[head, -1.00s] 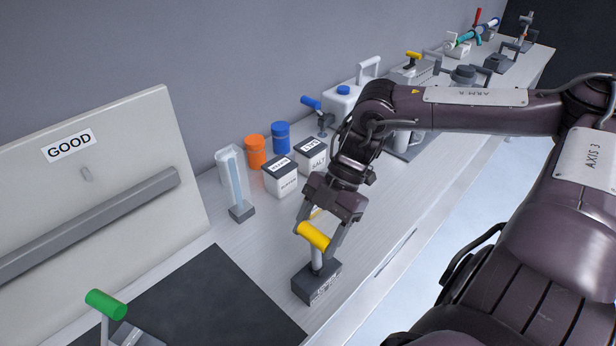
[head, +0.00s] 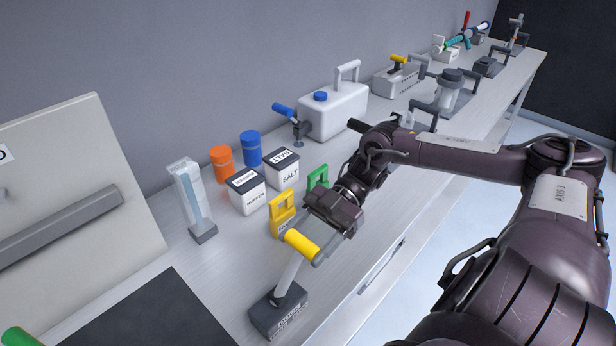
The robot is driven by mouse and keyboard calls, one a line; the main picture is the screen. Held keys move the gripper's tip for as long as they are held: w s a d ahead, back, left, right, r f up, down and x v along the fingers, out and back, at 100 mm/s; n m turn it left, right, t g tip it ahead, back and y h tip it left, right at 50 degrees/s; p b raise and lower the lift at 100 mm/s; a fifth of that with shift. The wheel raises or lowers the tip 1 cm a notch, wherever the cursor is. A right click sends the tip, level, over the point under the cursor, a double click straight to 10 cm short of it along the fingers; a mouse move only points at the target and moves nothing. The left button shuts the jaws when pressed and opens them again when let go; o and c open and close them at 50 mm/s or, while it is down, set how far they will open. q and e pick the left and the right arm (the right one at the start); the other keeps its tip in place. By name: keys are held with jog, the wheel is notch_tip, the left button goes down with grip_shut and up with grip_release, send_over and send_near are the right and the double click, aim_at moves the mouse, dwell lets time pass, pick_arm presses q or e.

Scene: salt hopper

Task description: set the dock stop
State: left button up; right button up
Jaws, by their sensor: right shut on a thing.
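The dock stop appears to be the dark labelled block (head: 279,314) with a pale lever post (head: 288,275) and a yellow cylindrical handle (head: 302,246), near the front edge of the bench. The post leans to the right and away from me. My right gripper (head: 318,243) is shut on the yellow handle, reaching it from behind and to the right. The fingers are partly hidden by the handle. My left gripper is not in view.
Yellow (head: 283,212) and green (head: 317,178) tags stand close behind my right gripper. Buffer (head: 246,196) and salt (head: 283,171) boxes stand behind them. A clear column (head: 190,190) is at left. A black mat (head: 150,318) lies left of the block; bare bench lies between.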

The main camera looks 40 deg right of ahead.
jog(key=shift+d+f, duration=0.35)
jog(key=shift+d, duration=0.05)
jog(key=o, duration=1.4)
jog(key=shift+w+d, duration=0.1)
jog(key=shift+b+v, duration=3.8)
jog(key=shift+b, duration=0.95)
